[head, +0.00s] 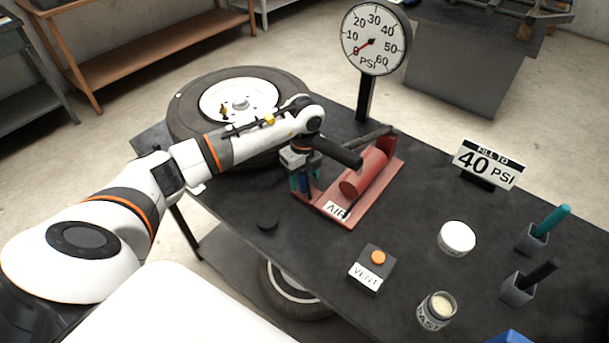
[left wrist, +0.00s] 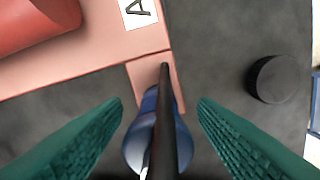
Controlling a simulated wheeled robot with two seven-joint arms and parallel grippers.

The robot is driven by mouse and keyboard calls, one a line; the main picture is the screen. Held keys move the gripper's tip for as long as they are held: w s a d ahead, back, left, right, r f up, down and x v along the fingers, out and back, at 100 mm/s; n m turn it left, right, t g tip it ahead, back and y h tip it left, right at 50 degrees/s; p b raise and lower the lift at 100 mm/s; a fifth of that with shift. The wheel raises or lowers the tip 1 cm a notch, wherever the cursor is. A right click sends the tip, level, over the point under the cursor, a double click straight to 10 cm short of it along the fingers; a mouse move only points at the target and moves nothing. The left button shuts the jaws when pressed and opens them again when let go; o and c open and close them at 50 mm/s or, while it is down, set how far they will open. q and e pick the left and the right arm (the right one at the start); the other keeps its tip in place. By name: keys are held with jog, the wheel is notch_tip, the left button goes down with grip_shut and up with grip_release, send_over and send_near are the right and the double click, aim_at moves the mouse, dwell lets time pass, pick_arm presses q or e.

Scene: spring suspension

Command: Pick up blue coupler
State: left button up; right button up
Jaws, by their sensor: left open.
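The blue coupler (left wrist: 133,145) shows in the left wrist view at the lower middle, with a dark rod-like part running over it toward the camera. In the head view a bit of its blue (head: 305,184) shows under my left gripper (head: 303,186). My left gripper is open, with one teal ridged finger on each side of the coupler in the left wrist view (left wrist: 160,115). Both fingers look apart from it. The coupler is at the front left end of the red air base (head: 377,203). My right gripper is not in view.
A red cylinder (head: 364,174) lies on the base just right of the gripper. A wheel (head: 190,135) lies behind the arm. A gauge (head: 375,38) stands behind.

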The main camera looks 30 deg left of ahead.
pick_arm(q)
jog(key=shift+f, duration=1.15)
jog(key=c, duration=1.1)
jog(key=shift+r, duration=0.1)
jog(key=shift+c, duration=0.2)
jog(key=shift+w+r, duration=0.1)
jog(key=shift+r, duration=0.3)
notch_tip(320, 180, up, 2)
jog(key=shift+r+b, duration=0.15)
jog(key=shift+b, duration=0.65)
jog(key=s+b, duration=0.1)
jog(key=s, duration=0.4)
jog(key=s+a+b, duration=0.1)
jog(key=s+b, duration=0.1)
jog(key=s, duration=0.4)
jog(key=s+b, duration=0.1)
jog(key=s, duration=0.5)
jog(key=shift+s+a+r+b, duration=0.1)
jog(key=shift+s+a+b, duration=0.15)
jog(key=shift+b, duration=0.15)
jog(key=shift+s+r, duration=0.25)
jog(key=shift+r, duration=0.05)
notch_tip(320, 180, up, 3)
jog(key=shift+d+f+p, duration=0.1)
jog(key=shift+f+p, duration=0.1)
jog(key=shift+p, duration=0.45)
